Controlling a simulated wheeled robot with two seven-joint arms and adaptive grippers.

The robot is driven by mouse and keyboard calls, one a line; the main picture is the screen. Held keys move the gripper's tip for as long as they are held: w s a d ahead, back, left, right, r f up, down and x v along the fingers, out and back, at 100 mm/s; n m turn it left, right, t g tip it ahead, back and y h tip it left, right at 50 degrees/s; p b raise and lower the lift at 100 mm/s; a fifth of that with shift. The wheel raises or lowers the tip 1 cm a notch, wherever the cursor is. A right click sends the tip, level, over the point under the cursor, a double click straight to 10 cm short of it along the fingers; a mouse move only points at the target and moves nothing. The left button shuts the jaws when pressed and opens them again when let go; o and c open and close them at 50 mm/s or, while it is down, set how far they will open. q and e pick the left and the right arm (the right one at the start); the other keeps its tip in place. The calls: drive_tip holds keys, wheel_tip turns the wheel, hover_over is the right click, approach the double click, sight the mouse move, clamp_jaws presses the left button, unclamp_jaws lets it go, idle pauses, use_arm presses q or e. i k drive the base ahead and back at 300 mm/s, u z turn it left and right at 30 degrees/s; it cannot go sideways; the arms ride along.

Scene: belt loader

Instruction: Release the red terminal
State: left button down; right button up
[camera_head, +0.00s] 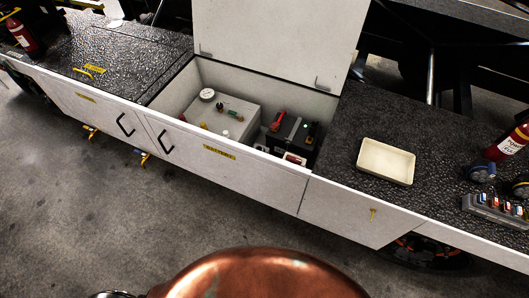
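The red terminal (278,121) sits on top of a dark battery (288,138), at its left side. The battery stands in the open compartment (226,77) of the white belt loader, at the right end. A small green part shows on the battery's right side. The terminal is too small to tell whether its clamp is fastened. The battery's lower part is hidden by the compartment's front wall. Neither of my grippers is in view.
The compartment's white lid (280,40) stands raised behind it. A pale box with a gauge (207,95) is left of the battery. On the right deck are a cream tray (386,162), a grey rack (495,208) and a red extinguisher (508,143).

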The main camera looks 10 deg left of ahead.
sight(274, 125)
drive_tip(key=u, duration=0.15)
drive_tip(key=k, duration=0.4)
drive_tip(key=z, duration=1.1)
drive_tip(key=i, duration=1.35)
drive_tip(key=u, duration=0.45)
